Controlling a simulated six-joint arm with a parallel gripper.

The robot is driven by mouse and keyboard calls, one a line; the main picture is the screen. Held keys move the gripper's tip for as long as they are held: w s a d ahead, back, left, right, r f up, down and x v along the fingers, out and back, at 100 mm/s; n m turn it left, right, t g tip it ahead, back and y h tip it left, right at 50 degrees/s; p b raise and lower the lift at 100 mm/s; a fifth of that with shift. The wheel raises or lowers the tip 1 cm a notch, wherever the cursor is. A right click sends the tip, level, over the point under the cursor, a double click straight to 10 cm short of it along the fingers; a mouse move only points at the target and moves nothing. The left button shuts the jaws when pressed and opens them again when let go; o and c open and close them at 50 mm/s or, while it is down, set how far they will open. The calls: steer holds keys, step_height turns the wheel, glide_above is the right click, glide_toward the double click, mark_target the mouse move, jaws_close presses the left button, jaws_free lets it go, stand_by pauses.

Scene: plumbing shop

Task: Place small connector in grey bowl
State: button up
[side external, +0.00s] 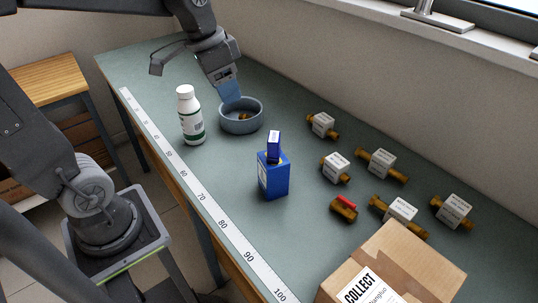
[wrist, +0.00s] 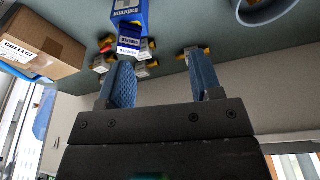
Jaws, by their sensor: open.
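The grey bowl (side external: 240,128) stands on the green worktop, towards its far end. A small brass connector (side external: 245,116) shows inside it, partly hidden by the wall. My gripper (side external: 230,94) is over the bowl's far left rim, its blue fingers pointing down; whether they touch the rim I cannot tell. In the wrist view my gripper (wrist: 163,82) is open, with nothing held between the fingers.
A white bottle (side external: 190,116) stands left of the bowl. A blue box (side external: 273,177) with a smaller blue box on top stands in front. Several labelled brass fittings (side external: 382,165) and a red-handled valve (side external: 344,208) lie right. A cardboard box (side external: 405,262) fills the near corner.

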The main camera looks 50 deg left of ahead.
steer(key=s+d+f+n+t, duration=0.1)
steer(key=s+d+n+t, duration=0.1)
steer(key=s, duration=0.8)
steer(key=shift+d+n+t+y, duration=0.4)
steer(key=shift+d+t, duration=0.1)
steer(key=shift+d, duration=0.75)
